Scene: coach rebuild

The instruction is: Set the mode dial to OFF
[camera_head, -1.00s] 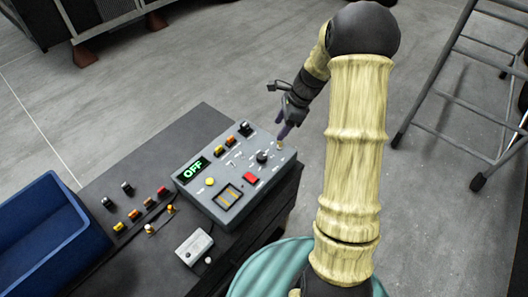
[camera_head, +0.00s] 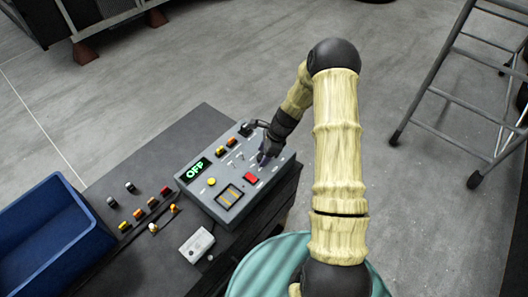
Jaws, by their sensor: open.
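A grey control panel (camera_head: 213,225) sits on a dark bench. Its screen (camera_head: 196,169) glows green and reads OFF. The black round dial seen on the panel's right part a second ago is now hidden behind my gripper (camera_head: 264,158). My gripper is over that spot, small and partly hidden by its own wrist; I cannot tell whether its fingers touch the dial or are around it. The dial's pointer cannot be made out.
The panel also carries a red button (camera_head: 251,177), a yellow button (camera_head: 211,182), and small switches. Loose knobs and a white box (camera_head: 197,245) lie on the bench (camera_head: 140,265). A blue bin (camera_head: 52,240) stands left. A ladder (camera_head: 450,95) stands right on open floor.

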